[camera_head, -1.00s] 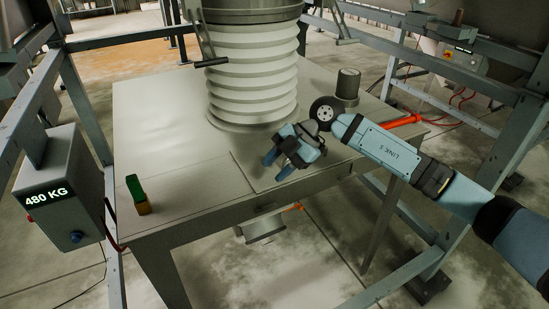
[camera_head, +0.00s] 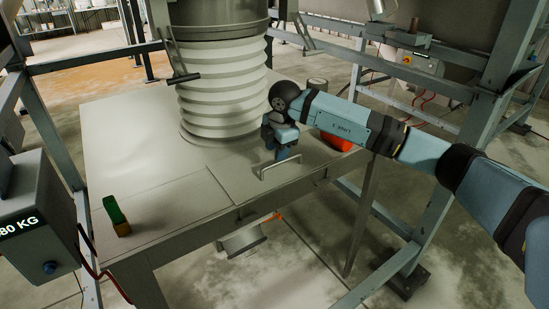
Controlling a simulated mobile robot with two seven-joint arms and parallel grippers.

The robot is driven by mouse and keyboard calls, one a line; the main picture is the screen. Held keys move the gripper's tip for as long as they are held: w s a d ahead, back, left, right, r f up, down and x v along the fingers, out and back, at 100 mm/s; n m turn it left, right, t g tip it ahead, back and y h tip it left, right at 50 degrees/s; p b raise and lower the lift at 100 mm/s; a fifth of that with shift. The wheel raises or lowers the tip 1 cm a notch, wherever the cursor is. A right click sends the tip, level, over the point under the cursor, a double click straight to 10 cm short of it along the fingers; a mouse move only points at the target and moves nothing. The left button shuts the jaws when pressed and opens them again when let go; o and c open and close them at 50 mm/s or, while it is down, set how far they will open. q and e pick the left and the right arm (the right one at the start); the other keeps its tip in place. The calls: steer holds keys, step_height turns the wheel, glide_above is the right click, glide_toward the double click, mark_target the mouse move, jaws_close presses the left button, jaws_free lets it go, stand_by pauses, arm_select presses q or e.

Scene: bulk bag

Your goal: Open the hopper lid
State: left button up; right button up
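The hopper lid (camera_head: 243,188) is a grey flat panel at the front right of the grey hopper top. It lies flush with the surface around it. A pale bar handle (camera_head: 265,174) stands up near its front edge. My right gripper (camera_head: 285,156) points down just behind the handle, with its blue fingertips at about handle height. I cannot tell whether it touches the handle, and the gap between its fingers is hidden from this angle. My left gripper is out of view.
A white ribbed bellows (camera_head: 220,95) rises behind the lid. An orange-red part (camera_head: 337,142) lies right of the gripper, partly behind my arm. A weight display box (camera_head: 35,220) and steel frame posts flank the hopper.

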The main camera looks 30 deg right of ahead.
mark_target(275, 164)
steer(key=shift+w+a+f, duration=0.1)
steer(key=shift+w+f, duration=0.15)
steer(key=shift+f, duration=0.95)
steer(key=shift+w+f, duration=0.2)
steer(key=shift+f, duration=0.95)
jaws_close()
